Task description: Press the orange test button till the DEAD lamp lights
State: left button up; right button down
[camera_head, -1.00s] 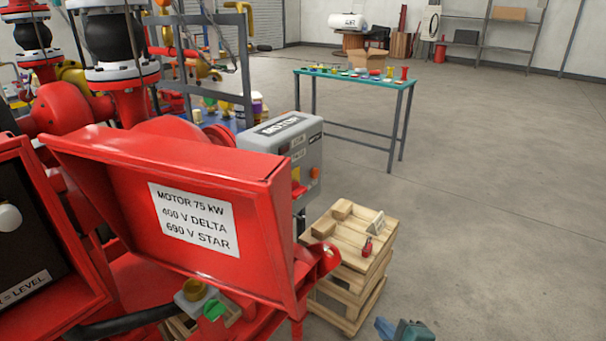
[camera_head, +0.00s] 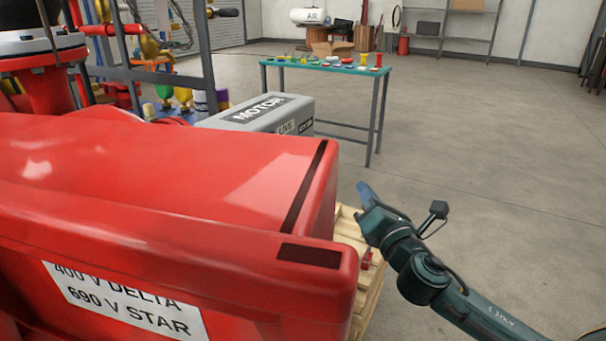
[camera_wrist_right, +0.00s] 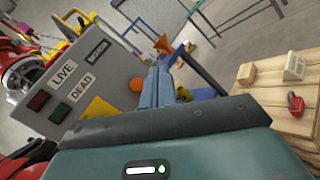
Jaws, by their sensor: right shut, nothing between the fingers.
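The grey MOTOR box (camera_head: 262,113) stands behind the large red housing in the head view, which hides its lower front. The right wrist view shows the box face (camera_wrist_right: 105,75) with the orange test button (camera_wrist_right: 137,84), a LIVE label (camera_wrist_right: 63,73) and a DEAD label (camera_wrist_right: 82,87). A dark red lamp (camera_wrist_right: 40,100) and a dark green lamp (camera_wrist_right: 60,113) sit by these labels; neither looks brightly lit. My right gripper (camera_head: 364,192) is shut and empty. Its blue fingers (camera_wrist_right: 158,85) are just beside the button in the wrist view; I cannot tell whether they touch it. My left gripper is out of view.
The red housing (camera_head: 170,170) fills the near left. A wooden pallet stack (camera_wrist_right: 280,120) with a red padlock (camera_wrist_right: 295,102) and wooden blocks is beside the box. A green-topped table (camera_head: 330,66) with small items stands behind. Floor to the right is clear.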

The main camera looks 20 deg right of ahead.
jog(key=shift+s, duration=0.15)
jog(key=w+a, duration=0.6)
jog(key=shift+w, duration=0.35)
jog(key=shift+d, duration=0.1)
dwell(1.5)
dwell(0.5)
jog(key=shift+w+a+p, duration=0.3)
jog(key=shift+w+p, duration=0.05)
jog(key=shift+a, duration=0.1)
dwell(0.4)
jog(key=shift+w+a+r, duration=0.2)
jog(key=shift+a+r, duration=0.05)
dwell(1.1)
